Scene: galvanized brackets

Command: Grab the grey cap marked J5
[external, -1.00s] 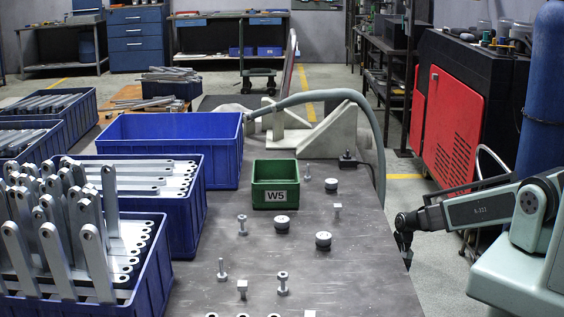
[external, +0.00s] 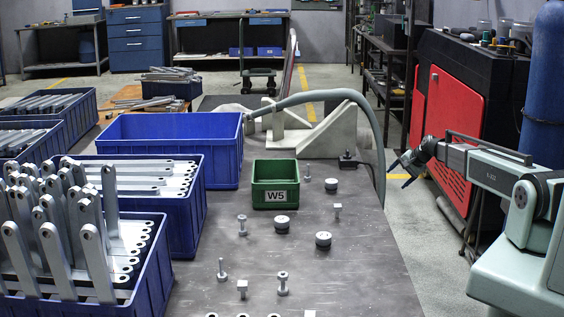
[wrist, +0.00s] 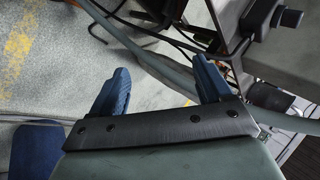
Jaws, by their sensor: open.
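Three round grey caps with dark sides lie on the dark table: one at the back right (external: 331,185), one in the middle (external: 282,224), and one nearer and to the right (external: 323,239). Any J5 marking is too small to read, so I cannot tell which cap bears it. My gripper (external: 396,172) is off the right edge of the table, raised, apart from all caps. In the wrist view my gripper (wrist: 163,84) has its two blue fingers spread with nothing between them; no cap shows there.
Blue crates (external: 180,215), some full of brackets, line the left. A grey hose (external: 372,130) arches at the table's back right.

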